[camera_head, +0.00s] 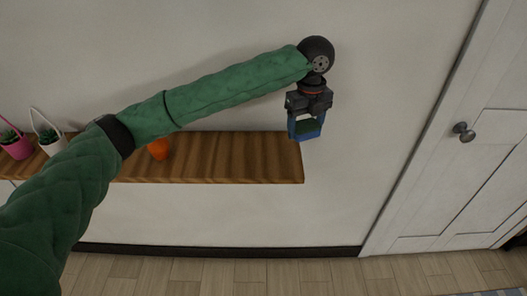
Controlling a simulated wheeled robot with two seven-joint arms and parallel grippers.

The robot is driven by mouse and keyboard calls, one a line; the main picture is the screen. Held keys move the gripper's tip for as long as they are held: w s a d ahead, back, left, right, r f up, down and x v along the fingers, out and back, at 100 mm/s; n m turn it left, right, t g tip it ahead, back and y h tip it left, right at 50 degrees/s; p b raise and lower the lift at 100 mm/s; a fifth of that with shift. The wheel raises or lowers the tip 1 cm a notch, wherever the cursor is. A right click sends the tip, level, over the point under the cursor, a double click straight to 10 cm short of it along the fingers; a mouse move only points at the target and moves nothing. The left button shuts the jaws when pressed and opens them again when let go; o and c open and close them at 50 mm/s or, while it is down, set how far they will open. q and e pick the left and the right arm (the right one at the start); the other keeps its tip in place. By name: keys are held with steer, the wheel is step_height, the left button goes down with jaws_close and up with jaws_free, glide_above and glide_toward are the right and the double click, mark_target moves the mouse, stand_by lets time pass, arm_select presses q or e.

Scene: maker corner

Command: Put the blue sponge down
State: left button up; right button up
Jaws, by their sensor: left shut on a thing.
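My left gripper (306,118) hangs from the green-sleeved arm and points down. It is shut on a blue sponge (308,131), which shows a dark green part between the fingers. The sponge appears near the right end of the wooden shelf (235,158), a little past its edge in the picture. I cannot tell how high it is over the shelf or how far from the wall. My right gripper is not in view.
An orange object (158,149) stands on the shelf, partly behind my arm. Potted plants in a pink pot (18,149) and a white holder (50,140) are at far left. The shelf's right half is bare. A white door (460,150) with a knob (464,132) is at right.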

arm_select(q)
steer(key=shift+a+f, duration=0.25)
steer(key=shift+a, duration=0.05)
steer(key=p, duration=0.5)
glide_above(263, 157)
step_height(263, 157, down, 7)
steer(key=shift+w+r, duration=0.15)
steer(key=shift+f+p, duration=0.35)
steer(key=shift+f, duration=0.25)
steer(key=shift+f+p, duration=0.55)
steer(key=shift+f, duration=0.9)
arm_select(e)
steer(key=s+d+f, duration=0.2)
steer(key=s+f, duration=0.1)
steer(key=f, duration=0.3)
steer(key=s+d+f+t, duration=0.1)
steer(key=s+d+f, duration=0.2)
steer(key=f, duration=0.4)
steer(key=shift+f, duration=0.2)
arm_select(q)
steer(key=shift+f, duration=0.1)
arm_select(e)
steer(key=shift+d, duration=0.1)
arm_select(q)
steer(key=o, duration=0.9)
steer(key=shift+o, duration=0.3)
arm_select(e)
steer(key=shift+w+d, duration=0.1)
